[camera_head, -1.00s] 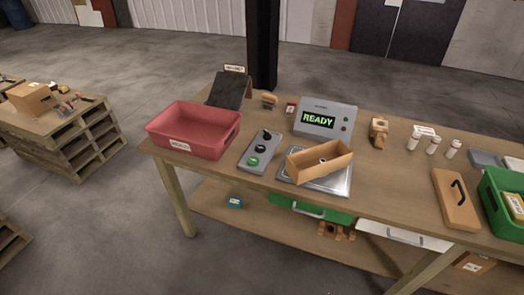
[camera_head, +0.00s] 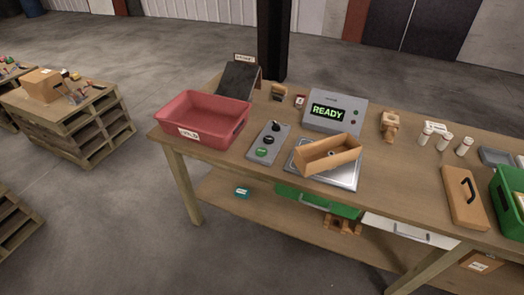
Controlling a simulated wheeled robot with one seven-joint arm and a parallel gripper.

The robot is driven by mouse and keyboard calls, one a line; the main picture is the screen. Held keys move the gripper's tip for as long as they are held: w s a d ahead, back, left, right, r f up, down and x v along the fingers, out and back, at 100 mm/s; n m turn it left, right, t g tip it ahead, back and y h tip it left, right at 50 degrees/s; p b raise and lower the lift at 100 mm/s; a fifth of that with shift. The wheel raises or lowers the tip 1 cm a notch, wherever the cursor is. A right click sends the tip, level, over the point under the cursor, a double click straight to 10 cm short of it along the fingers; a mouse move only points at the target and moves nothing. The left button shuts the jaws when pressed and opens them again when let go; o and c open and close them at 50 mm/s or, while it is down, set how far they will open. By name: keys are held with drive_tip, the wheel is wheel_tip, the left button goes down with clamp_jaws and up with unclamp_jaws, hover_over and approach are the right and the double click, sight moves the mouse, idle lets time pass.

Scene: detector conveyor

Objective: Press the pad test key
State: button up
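A grey key panel (camera_head: 258,154) lies on the table between the red bin and the metal plate. The key labels are too small to read. A grey detector box (camera_head: 334,122) behind the plate shows "READY" in green on its screen (camera_head: 327,112). A metal plate (camera_head: 345,179) holds an open orange-brown box (camera_head: 330,162). My gripper is not in view.
A red bin (camera_head: 205,125) stands at the table's left end, with a dark sloped ramp (camera_head: 238,79) behind it. White cylinders (camera_head: 443,142), a wooden lid with a black handle (camera_head: 463,198) and a green crate (camera_head: 508,215) stand to the right. Floor in front is clear.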

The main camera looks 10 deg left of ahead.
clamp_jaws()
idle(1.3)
